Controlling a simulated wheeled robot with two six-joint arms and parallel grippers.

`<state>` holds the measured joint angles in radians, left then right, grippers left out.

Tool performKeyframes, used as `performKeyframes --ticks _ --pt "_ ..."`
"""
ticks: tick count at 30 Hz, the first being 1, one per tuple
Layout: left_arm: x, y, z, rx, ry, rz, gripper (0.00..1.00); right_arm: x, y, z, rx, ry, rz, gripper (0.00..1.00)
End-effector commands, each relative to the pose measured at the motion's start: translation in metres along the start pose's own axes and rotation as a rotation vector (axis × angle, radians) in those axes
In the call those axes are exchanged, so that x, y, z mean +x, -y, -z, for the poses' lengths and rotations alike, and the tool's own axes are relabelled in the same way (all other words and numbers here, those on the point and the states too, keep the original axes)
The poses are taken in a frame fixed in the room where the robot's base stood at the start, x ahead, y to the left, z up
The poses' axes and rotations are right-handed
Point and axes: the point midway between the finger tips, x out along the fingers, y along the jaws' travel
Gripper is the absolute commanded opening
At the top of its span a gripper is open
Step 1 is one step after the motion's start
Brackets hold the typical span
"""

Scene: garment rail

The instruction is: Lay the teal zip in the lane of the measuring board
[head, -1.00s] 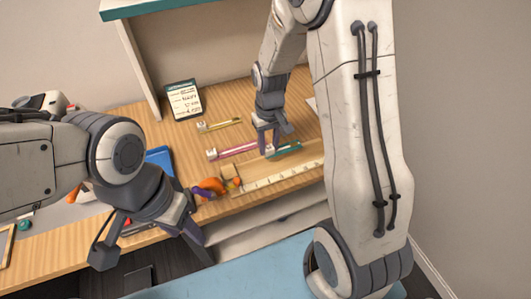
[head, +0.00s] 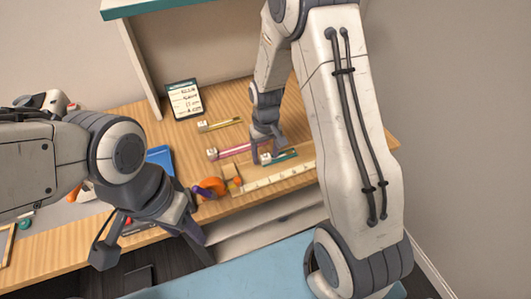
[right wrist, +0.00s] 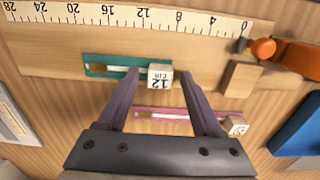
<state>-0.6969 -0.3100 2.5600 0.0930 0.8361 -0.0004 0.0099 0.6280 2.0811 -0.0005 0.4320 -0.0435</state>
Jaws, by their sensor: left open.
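The teal zip (head: 286,154) lies along the near wooden measuring board (head: 252,186). In the right wrist view the zip (right wrist: 108,66) lies below the board's ruler scale (right wrist: 120,18), close to the board's edge; I cannot tell if it is fully flat in the lane. Its white "12 cm" tag block (right wrist: 160,77) is at its right end. My right gripper (head: 268,152) is over the tag; in its wrist view the fingers (right wrist: 158,80) stand apart on either side of the block, with gaps. My left gripper (head: 150,245) is open and empty, off the desk's front edge.
A pink zip (head: 233,150) and a yellow zip (head: 222,124) lie behind on the desk. An orange clamp-like object (right wrist: 263,48) and a wooden block (right wrist: 240,78) sit at the board's zero end. A list card (head: 184,100) stands at the back.

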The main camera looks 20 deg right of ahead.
Motion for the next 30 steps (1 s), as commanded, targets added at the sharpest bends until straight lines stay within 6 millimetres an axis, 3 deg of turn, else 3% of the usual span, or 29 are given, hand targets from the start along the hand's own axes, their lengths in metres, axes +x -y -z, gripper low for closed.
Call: performKeyframes --ticks 11,14,24,30 --pt "-0.003 0.000 0.000 0.000 0.000 0.000 0.50 -0.007 0.000 0.001 0.000 -0.002 0.000 0.66" --pt "-0.003 0.000 0.000 0.000 0.000 0.000 0.50 -0.021 0.000 0.001 0.000 -0.005 0.000 0.66" --pt "-0.005 0.000 0.000 0.000 0.000 0.000 0.50 -0.093 0.000 0.002 0.000 -0.006 0.000 0.66" --pt "-0.006 0.000 0.000 0.000 0.000 0.000 0.50 -0.118 0.000 0.001 0.000 -0.003 0.000 0.66"
